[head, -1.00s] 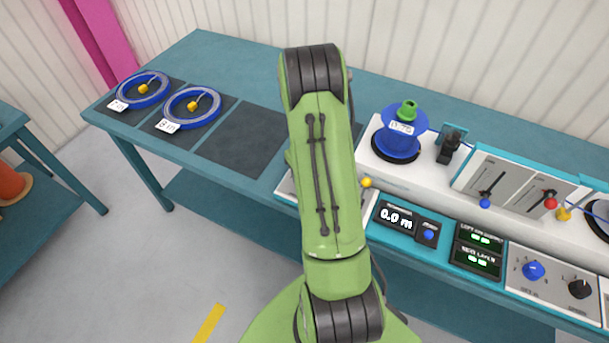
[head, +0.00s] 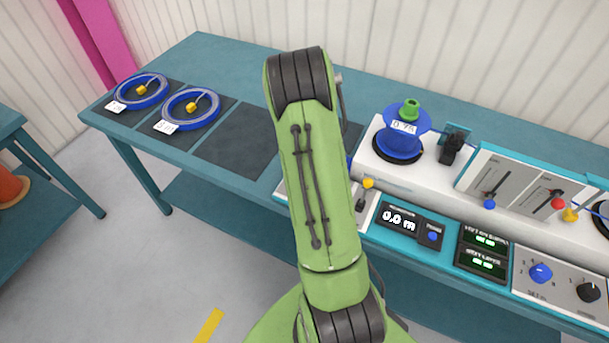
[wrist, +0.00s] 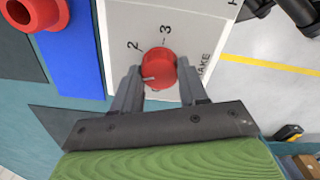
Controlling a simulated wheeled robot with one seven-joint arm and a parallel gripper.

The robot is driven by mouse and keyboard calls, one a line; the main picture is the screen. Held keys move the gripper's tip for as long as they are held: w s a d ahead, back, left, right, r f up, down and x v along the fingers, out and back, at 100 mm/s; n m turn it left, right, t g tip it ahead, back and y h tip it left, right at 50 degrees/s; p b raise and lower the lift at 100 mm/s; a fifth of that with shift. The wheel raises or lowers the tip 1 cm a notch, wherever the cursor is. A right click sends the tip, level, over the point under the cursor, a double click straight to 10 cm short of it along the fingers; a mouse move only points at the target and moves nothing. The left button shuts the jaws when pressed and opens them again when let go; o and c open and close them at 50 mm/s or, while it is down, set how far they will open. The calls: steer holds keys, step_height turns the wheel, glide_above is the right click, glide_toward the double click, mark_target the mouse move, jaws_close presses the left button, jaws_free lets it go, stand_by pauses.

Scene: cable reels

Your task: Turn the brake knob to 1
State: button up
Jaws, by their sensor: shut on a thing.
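The brake knob (wrist: 158,70) is red and round, on a white panel in the wrist view. My gripper (wrist: 158,76) has one finger on each side of it and is shut on it. A pale pointer line shows on the knob's left side. The printed numbers 2 and 3 stand above the knob, and part of the word BRAKE shows to its right. No 1 is visible; the left finger covers part of the panel there. In the head view my arm hides the knob and gripper.
A red hollow cylinder (wrist: 35,12) stands near a blue part (wrist: 68,50) left of the panel. In the head view, a blue reel (head: 400,145), a yellow-tipped lever (head: 368,183) and a 0.0 m display (head: 398,217) are right of my arm. Two cable coils (head: 190,108) lie at left.

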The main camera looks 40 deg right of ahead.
steer(key=shift+n, duration=1.1)
steer(key=o, duration=1.1)
steer(key=shift+c, duration=0.2)
step_height(320, 180, up, 16)
steer(key=p, duration=0.2)
steer(key=shift+p, duration=0.3)
steer(key=shift+f, duration=0.1)
